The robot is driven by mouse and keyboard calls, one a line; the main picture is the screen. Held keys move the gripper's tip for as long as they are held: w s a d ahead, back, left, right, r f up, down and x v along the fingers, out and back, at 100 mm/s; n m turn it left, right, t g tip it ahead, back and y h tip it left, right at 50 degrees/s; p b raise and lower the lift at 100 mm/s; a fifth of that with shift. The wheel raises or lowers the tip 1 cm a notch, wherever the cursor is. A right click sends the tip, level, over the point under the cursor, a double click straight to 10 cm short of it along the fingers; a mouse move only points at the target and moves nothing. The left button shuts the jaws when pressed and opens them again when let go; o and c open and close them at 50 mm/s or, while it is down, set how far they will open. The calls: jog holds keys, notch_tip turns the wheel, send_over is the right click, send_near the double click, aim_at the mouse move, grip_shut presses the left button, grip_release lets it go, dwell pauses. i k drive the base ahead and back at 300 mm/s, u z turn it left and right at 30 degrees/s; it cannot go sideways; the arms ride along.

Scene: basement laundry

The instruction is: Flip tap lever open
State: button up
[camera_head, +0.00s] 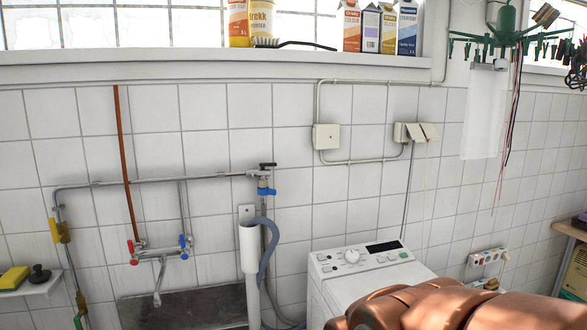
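A wall tap (263,178) sits at the right end of the horizontal grey pipe, above the sink's right side. It has a small black handle (268,165) on top and a blue lever (267,191) below, which lies roughly crosswise and sticks out to the right. I cannot tell which of the two is the task's lever. A grey hose (267,250) hangs below the tap, by a white vertical pipe (249,248). Another faucet with red (132,252) and blue (184,247) handles is further left. My gripper is not in view.
A white washing machine (330,290) stands right of the tap. A glossy copper-brown shape (440,308) hides part of it; I cannot tell what it is. A green peg hanger (505,38) hangs at upper right. The wall around the tap is mostly clear.

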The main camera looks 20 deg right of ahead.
aim_at(262, 165)
jog(key=z, duration=0.45)
jog(key=k, duration=1.05)
jog(key=u, duration=0.25)
jog(key=i, duration=0.65)
jog(key=u, duration=0.65)
jog(key=i, duration=0.7)
jog(key=z, duration=0.7)
jog(key=i, duration=0.6)
jog(key=z, duration=0.65)
